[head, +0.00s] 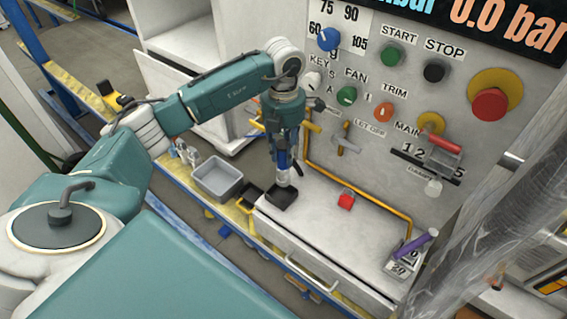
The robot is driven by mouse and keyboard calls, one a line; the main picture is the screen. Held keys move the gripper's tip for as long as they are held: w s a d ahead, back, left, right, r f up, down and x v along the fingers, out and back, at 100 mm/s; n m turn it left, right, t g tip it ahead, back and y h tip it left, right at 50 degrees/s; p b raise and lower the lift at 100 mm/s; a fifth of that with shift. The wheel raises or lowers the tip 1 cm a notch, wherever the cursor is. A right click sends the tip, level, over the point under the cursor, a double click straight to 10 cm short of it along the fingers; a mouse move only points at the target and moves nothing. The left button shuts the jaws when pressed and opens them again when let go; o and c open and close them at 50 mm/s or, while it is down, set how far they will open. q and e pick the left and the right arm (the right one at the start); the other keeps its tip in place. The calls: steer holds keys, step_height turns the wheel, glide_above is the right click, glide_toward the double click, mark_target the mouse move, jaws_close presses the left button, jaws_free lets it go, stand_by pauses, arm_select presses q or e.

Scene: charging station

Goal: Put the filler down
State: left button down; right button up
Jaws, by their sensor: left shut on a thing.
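My left gripper (283,162) points straight down over the left end of the light grey counter (325,218). It is shut on a slim part with blue and grey metal showing, which seems to be the filler (284,178). The filler's lower end is just above or in a small black tray (281,199) on the counter; I cannot tell whether it touches. The fingers hide much of the filler. My right gripper is not in view.
A red block (346,200) lies mid-counter. A yellow pipe (360,197) runs behind. The control panel (370,140) rises at the back. A grey bin (217,180) sits left.

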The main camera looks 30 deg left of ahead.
mark_target(283, 166)
arm_select(q)
step_height(283, 166, down, 2)
steer(key=shift+f, duration=0.1)
step_height(283, 166, down, 3)
steer(key=shift+f+p, duration=0.15)
steer(key=shift+p, duration=0.3)
steer(key=shift+f, duration=0.25)
steer(key=c, duration=1.4)
jaws_free()
steer(key=shift+c, duration=0.2)
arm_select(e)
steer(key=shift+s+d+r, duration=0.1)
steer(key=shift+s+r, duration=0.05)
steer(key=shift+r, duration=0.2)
